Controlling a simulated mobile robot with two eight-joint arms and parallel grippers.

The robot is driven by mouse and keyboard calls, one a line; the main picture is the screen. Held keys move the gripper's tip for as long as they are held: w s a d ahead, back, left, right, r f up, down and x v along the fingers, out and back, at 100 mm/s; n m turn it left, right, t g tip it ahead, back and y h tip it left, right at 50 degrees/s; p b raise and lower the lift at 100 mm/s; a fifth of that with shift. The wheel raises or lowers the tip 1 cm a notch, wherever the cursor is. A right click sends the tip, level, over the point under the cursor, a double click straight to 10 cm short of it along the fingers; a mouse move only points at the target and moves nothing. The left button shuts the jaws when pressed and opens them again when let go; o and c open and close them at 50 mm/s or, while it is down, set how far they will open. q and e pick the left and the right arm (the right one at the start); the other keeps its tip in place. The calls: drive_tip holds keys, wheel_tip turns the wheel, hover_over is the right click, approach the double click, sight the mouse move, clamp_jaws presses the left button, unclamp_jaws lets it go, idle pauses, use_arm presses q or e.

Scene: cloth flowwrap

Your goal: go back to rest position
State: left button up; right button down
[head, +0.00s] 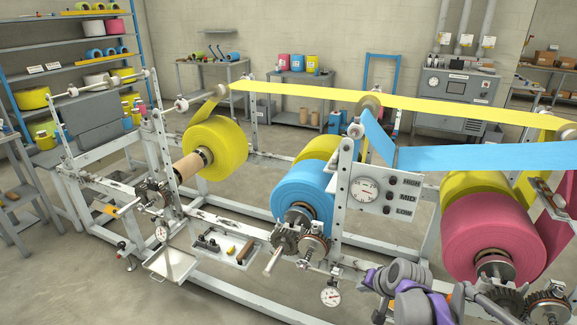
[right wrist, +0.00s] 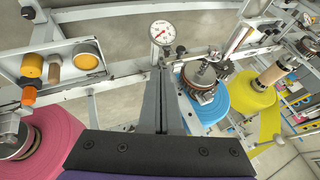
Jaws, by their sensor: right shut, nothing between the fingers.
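My right arm (head: 402,287), grey and purple, shows at the bottom of the head view, right of centre, in front of the machine frame. In the right wrist view my right gripper (right wrist: 161,78) has its two dark fingers together with nothing between them. Its tips point toward a round dial gauge (right wrist: 162,32) on the frame; I cannot tell the gap. My left gripper is in neither view.
The machine carries a yellow roll (head: 216,148), a blue roll (head: 303,190) and a pink roll (head: 490,232), with cloth bands overhead. A lower dial gauge (head: 330,296) and gears (head: 298,241) project near my right arm. Open floor (head: 70,285) lies at the lower left.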

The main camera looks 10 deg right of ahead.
drive_tip(key=s+a+r+n+p, duration=0.2)
drive_tip(key=s+a+r+p, duration=0.1)
drive_tip(key=s, duration=0.5)
drive_tip(key=s+a+r+n+p, duration=0.2)
drive_tip(key=s+a+r+p, duration=0.2)
drive_tip(key=s, duration=0.4)
drive_tip(key=s+a+r+n+g+h+p, duration=0.1)
drive_tip(key=s+a+r+n+p, duration=0.2)
drive_tip(key=s, duration=0.6)
drive_tip(key=shift+a+r+p, duration=0.2)
drive_tip(key=shift+r+p, duration=0.25)
drive_tip(key=shift+p, duration=0.2)
